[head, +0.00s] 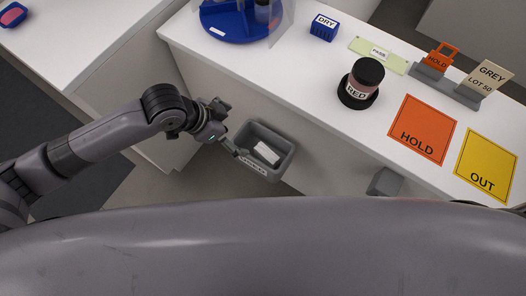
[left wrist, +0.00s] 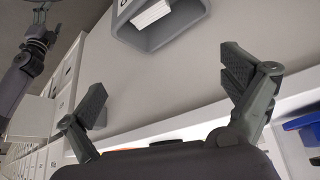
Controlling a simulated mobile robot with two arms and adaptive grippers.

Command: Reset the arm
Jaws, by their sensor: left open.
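My left gripper (head: 229,143) is open and empty, beside the grey bin on the counter's front side. In the left wrist view its two fingers (left wrist: 166,98) stand wide apart with nothing between them. The grey bin (head: 287,163) has a label on its rim and a white block (head: 266,152) inside. The bin also shows at the top of the left wrist view (left wrist: 182,35). A grey arm (left wrist: 18,85) shows at the left edge of the left wrist view; the state of a gripper at its end is too small to tell.
On the white counter (head: 300,75) stand a blue round rack (head: 225,28), a blue DRY block (head: 323,27), a black-lidded RED jar (head: 364,78), an orange HOLD mat (head: 423,128), a yellow OUT mat (head: 487,165) and a card holder (head: 446,86). Another white counter (head: 75,35) is at left.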

